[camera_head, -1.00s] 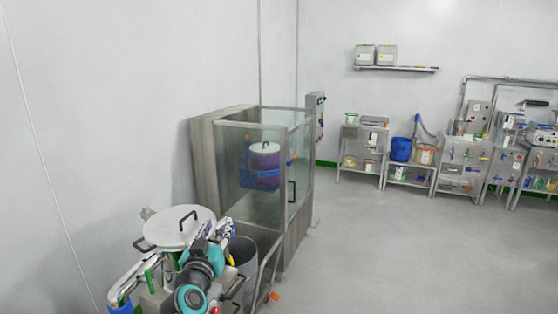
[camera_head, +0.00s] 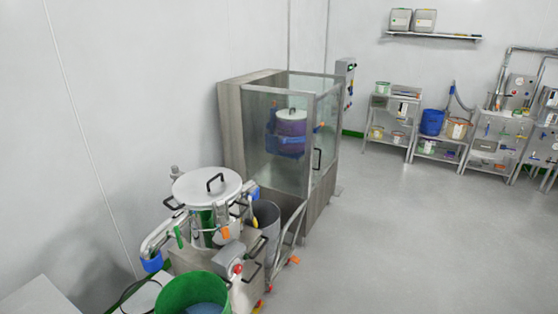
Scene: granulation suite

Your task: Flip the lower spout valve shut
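A steel vessel with a round white lid (camera_head: 207,187) and black handles stands at the lower left. A curved steel pipe (camera_head: 160,238) leaves its left side and ends in a blue piece (camera_head: 152,263). A green lever (camera_head: 178,236) sits by this pipe, and an orange lever (camera_head: 225,233) sits at the vessel's front. I cannot tell which of these, if any, is the lower spout valve, or whether it is open or shut. Neither gripper is in view.
A green bucket (camera_head: 190,287) stands in front of the vessel, beside a grey box with a red button (camera_head: 237,268). A grey bin (camera_head: 266,220) and a glass-fronted cabinet (camera_head: 262,130) stand behind. Steel racks (camera_head: 397,110) line the back wall. The floor (camera_head: 400,240) at right is clear.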

